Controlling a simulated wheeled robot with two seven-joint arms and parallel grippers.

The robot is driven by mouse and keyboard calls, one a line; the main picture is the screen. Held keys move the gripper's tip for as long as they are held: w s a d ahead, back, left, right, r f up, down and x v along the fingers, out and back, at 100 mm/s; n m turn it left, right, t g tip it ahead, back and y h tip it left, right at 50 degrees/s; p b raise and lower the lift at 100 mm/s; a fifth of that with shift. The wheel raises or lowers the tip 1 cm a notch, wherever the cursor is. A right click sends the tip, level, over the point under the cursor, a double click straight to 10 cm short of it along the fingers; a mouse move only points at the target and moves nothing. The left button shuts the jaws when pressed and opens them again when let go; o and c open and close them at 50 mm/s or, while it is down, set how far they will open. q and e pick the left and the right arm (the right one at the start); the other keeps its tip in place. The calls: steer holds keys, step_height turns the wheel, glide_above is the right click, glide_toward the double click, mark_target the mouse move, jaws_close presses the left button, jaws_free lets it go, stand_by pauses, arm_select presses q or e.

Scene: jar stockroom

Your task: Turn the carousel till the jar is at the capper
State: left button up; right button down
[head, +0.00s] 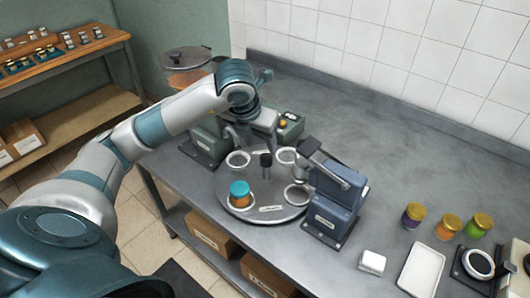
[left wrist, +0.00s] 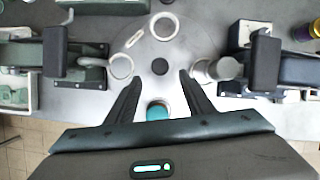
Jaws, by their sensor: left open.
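The round grey carousel (head: 262,211) stands on the bench with white ring seats and a dark centre post (head: 266,160). The jar (head: 240,194), orange with a teal lid, sits upright in the seat at its front left. In the left wrist view the jar's teal lid (left wrist: 157,112) shows between the finger bases. My left gripper (head: 240,134) is open above the carousel, with its fingers (left wrist: 160,88) apart and holding nothing. A blue machine (head: 338,200) stands at the carousel's right and a green one (head: 207,140) at its left. I cannot read which is the capper.
Several gold-lidded jars (head: 446,226), a white tray (head: 421,270) and a small white block (head: 372,262) stand on the bench at the right. A large glass container (head: 187,66) is at the back left. The bench behind the blue machine is clear.

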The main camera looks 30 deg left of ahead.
mark_target(266, 157)
arm_select(q)
steer(key=p+x, duration=0.2)
steer(key=x, duration=0.6)
jaws_close()
